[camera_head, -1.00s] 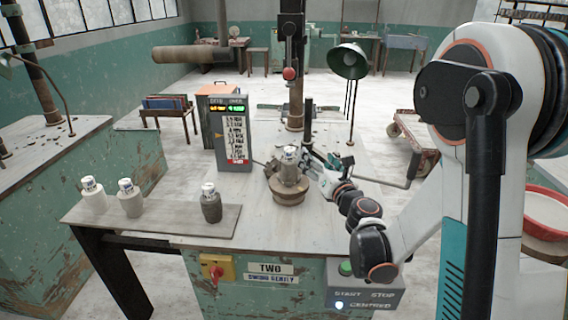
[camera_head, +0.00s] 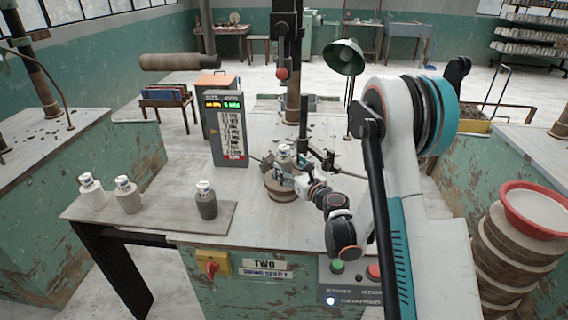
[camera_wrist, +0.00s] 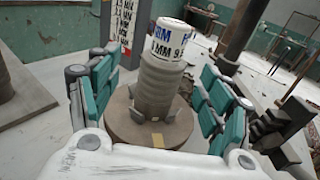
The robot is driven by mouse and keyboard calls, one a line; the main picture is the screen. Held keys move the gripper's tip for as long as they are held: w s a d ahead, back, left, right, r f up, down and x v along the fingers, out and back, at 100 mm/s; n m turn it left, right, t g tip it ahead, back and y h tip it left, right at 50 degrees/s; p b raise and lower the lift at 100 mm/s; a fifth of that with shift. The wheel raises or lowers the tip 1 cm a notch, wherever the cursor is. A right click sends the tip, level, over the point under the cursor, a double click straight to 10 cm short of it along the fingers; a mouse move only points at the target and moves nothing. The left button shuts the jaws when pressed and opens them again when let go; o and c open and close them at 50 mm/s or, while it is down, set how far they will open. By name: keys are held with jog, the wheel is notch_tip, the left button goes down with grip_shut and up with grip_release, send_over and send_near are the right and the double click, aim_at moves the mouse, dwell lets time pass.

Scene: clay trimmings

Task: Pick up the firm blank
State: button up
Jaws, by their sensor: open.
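A grey clay blank (camera_wrist: 157,85) with a white printed cap stands upright on the round brown wheel head (camera_wrist: 124,130); the cap's lettering partly reads "RM" and "1 MM 9.". In the head view, the same blank (camera_head: 285,156) shows partly behind my gripper (camera_head: 291,180). In the wrist view my gripper (camera_wrist: 160,92) is open, its green-padded fingers to the left and right of the blank, with visible gaps on both sides. The blank's lower front is close to my white palm.
A grey display box (camera_head: 226,133) stands behind-left of the wheel. A dark post (camera_head: 304,120) rises close behind-right. The front bench top is clear.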

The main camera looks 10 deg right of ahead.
aim_at(284, 159)
jog(key=x, duration=0.1)
jog(key=b+x, duration=0.1)
jog(key=x, duration=0.1)
jog(key=b+x, duration=0.1)
jog(key=x, duration=0.1)
jog(key=shift+w+d+f, duration=0.25)
jog(key=shift+f, duration=0.1)
jog(key=shift+w+a+r, duration=0.1)
jog(key=shift+w, duration=0.2)
jog(key=c, duration=1.6)
